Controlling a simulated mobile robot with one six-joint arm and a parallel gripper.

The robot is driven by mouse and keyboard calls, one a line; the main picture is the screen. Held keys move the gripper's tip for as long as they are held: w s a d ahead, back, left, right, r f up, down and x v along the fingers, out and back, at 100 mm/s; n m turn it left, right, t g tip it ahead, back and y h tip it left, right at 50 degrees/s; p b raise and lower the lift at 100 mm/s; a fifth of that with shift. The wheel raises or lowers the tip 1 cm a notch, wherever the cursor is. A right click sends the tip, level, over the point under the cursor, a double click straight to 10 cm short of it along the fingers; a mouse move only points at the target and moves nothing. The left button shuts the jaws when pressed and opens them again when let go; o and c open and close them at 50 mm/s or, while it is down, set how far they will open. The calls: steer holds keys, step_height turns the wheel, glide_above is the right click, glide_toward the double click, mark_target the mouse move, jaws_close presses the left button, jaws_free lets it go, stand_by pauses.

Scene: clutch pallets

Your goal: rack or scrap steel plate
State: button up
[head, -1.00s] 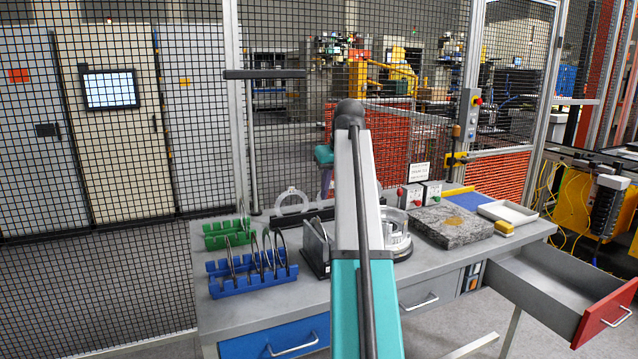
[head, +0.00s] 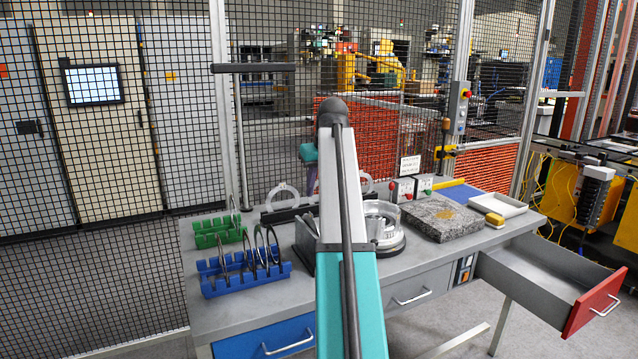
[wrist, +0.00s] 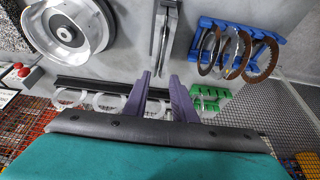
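My gripper (wrist: 160,75) is open in the wrist view, with nothing between its two purple fingers. Several ring-shaped plates (wrist: 211,52), some brown-faced and some steel grey, stand upright in the blue rack (head: 240,284). The blue rack also shows in the wrist view (wrist: 250,35), right of the fingers. The green rack (head: 212,240) holds at least one thin ring in the head view; it also shows in the wrist view (wrist: 208,92). A grey upright holder (wrist: 170,12) with thin plates lies ahead of the fingertips.
A round silver housing (wrist: 95,40) stands on the bench. Pale rings (wrist: 108,103) stand along a dark rail (wrist: 95,86). A granite block (head: 440,222), a white tray (head: 510,208) and two button boxes (head: 403,188) are at the right. An open drawer (head: 598,300) juts out; mesh fencing stands behind.

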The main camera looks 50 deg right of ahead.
mark_target(311, 214)
steer(key=p+x, duration=0.1)
steer(key=x, duration=1.1)
steer(key=shift+w, duration=0.1)
jaws_close()
stand_by(1.5)
steer(key=shift+r+p, duration=0.1)
steer(key=shift+p, duration=0.2)
step_height(311, 214, up, 12)
steer(key=p, duration=0.7)
steer(key=shift+p, duration=0.35)
stand_by(1.7)
steer(key=shift+r, duration=0.1)
